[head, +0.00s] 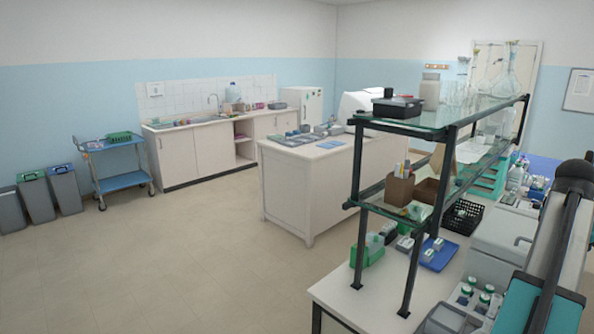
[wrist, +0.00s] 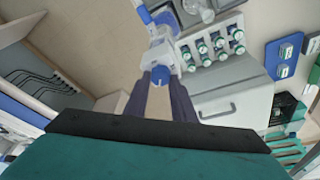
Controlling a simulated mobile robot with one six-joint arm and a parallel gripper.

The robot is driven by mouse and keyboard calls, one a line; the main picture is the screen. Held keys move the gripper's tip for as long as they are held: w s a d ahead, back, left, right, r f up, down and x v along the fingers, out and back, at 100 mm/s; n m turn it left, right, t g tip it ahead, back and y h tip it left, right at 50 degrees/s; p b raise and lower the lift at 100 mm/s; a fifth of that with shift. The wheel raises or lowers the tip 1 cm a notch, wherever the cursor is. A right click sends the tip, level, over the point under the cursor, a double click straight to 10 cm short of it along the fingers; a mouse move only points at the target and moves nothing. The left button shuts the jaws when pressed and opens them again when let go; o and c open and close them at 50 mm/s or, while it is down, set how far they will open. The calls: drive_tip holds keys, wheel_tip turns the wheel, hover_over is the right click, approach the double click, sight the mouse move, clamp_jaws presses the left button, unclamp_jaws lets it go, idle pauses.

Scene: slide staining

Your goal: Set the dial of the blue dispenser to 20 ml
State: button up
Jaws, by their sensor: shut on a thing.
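In the wrist view, the dispenser (wrist: 160,48) shows as a pale, partly clear body with blue parts near the top of the picture. Its round blue dial (wrist: 160,75) faces my camera. My gripper (wrist: 161,80) has its two dark fingers on either side of the dial end, and it is shut on the dial. The scale marks and the dial's setting are too small to read. In the head view, I cannot make out the dispenser or my fingertips.
In the wrist view, a tray of several green-capped bottles (wrist: 213,43) stands right of the dispenser, above a white box with a handle (wrist: 232,108). In the head view, a glass-shelved rack (head: 448,125) stands on the near bench. Open floor (head: 170,260) lies to the left.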

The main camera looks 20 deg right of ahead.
drive_tip(key=shift+n, duration=0.6)
drive_tip(key=shift+n+t, duration=0.6)
drive_tip(key=shift+n, duration=0.9)
drive_tip(key=shift+n, duration=0.3)
drive_tip(key=shift+n+t, duration=0.4)
drive_tip(key=shift+n, duration=0.8)
